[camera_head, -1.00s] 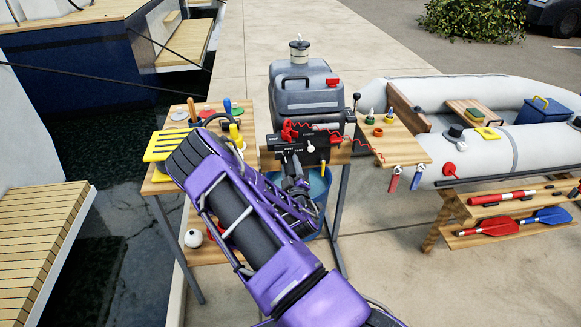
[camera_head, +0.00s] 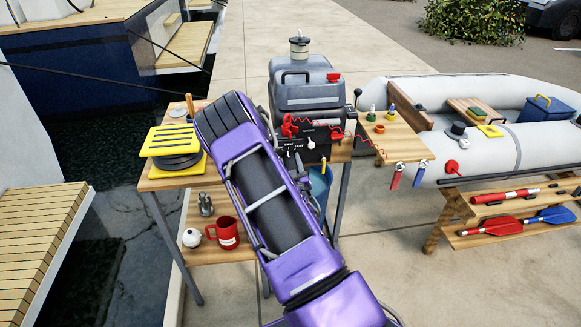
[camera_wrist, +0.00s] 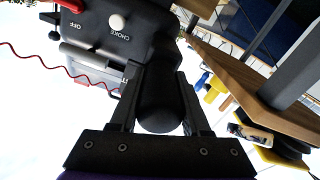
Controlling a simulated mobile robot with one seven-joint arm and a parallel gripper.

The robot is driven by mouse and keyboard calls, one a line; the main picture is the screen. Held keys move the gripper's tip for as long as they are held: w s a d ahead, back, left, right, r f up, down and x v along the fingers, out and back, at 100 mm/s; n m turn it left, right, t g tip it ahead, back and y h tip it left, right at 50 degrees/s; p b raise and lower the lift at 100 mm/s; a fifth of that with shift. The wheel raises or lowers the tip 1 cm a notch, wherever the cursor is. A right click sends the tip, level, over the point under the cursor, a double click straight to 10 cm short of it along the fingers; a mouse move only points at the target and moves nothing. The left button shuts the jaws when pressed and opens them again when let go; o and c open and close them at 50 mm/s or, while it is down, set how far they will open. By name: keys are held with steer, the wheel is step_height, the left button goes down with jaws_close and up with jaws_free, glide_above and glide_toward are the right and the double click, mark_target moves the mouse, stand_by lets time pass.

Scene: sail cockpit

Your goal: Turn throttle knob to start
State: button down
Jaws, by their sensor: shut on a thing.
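The black control panel (camera_head: 318,135) with the throttle sits at the front of the grey engine-like unit (camera_head: 308,90). A white choke knob (camera_head: 311,144) shows on its face. In the wrist view the panel (camera_wrist: 95,30) appears upside down, with the choke knob (camera_wrist: 117,22) and an OFF label. My gripper (camera_wrist: 158,78) has its two fingers on either side of a rounded black knob (camera_wrist: 160,108), which I take to be the throttle knob, and is shut on it. Its pointer and setting are hidden. In the head view my purple arm covers most of the gripper.
A red coiled cord (camera_head: 345,137) hangs from the panel towards the right shelf (camera_head: 400,140). A yellow slatted piece (camera_head: 170,140) and a red mug (camera_head: 227,232) are on the left stand. A blue bucket (camera_head: 320,185) is below the panel. An inflatable boat (camera_head: 480,150) lies to the right.

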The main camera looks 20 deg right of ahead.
steer(key=shift+m+b, duration=0.75)
steer(key=shift+m, duration=0.45)
steer(key=shift+c, duration=1.8)
jaws_free()
steer(key=v, duration=1.7)
steer(key=shift+s, duration=0.25)
steer(key=shift+w+a+r, duration=0.1)
